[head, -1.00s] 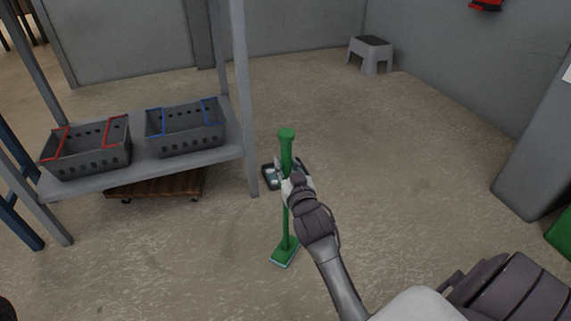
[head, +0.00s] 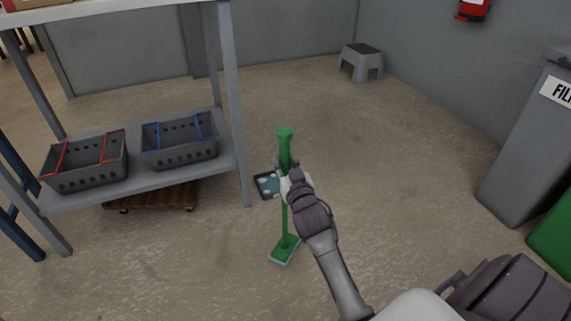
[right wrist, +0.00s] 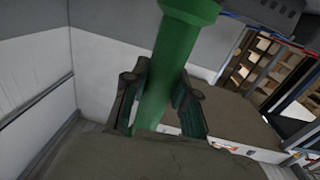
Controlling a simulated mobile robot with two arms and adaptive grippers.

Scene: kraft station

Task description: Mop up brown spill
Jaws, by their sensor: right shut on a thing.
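A green mop (head: 285,222) stands nearly upright in the head view, its flat head (head: 284,248) low at the floor. My right gripper (head: 287,172) is shut on the upper part of the mop handle. In the right wrist view, the green handle (right wrist: 169,60) passes between the two fingers of my right gripper (right wrist: 165,105). I see no brown spill that I can tell from the mottled tan floor (head: 185,270). My left gripper is not in view.
A grey shelf (head: 215,165) holds two baskets, with a wooden dolly (head: 150,196) below. A step stool (head: 361,64) and a grey bin (head: 520,150) stand farther off. The middle floor is open.

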